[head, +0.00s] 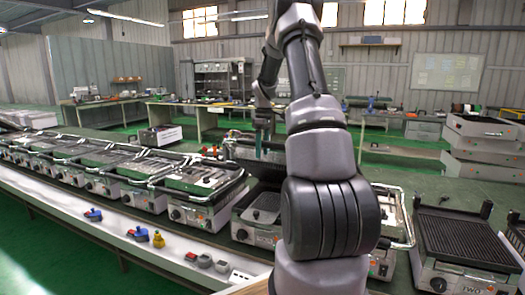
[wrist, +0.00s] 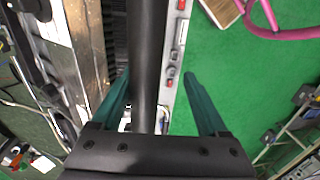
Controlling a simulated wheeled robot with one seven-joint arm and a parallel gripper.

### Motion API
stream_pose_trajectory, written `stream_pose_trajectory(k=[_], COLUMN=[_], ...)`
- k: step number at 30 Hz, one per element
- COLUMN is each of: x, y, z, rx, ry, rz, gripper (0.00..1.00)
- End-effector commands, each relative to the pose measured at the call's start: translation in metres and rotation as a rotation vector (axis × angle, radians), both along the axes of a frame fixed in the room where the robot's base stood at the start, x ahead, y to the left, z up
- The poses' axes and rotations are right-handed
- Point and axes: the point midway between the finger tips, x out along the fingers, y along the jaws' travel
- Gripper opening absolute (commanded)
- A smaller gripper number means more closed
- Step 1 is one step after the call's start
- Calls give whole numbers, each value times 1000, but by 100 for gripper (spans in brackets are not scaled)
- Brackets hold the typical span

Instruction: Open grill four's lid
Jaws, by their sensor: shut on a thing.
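The grill with its lid raised, likely grill four, has its lower plate (head: 262,208) exposed just left of my arm; its label is too small to read. Its lid (head: 250,155) is tilted up and back above the base, partly hidden by my arm. My gripper (head: 264,135) is at the raised lid's upper edge. In the wrist view, the dark lid handle bar (wrist: 147,60) runs between the two green fingers of my gripper (wrist: 155,90). The gripper is shut on the handle.
A row of closed grills (head: 195,180) stretches left on the long counter. The grill marked TWO (head: 462,240) stands at right with a ribbed plate showing. Blue and yellow small items (head: 158,240) lie on the white front ledge (head: 110,222). Green floor shows beyond.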

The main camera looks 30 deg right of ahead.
Motion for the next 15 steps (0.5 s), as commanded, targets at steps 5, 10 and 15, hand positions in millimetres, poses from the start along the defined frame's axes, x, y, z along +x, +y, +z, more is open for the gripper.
stream_pose_trajectory(k=[5,10,15], x=[0,3,6], y=[1,-3,-8], z=[1,11,22], rx=[3,2,1], ry=[2,0,0], rz=[0,0,-1], gripper=[67,67,67])
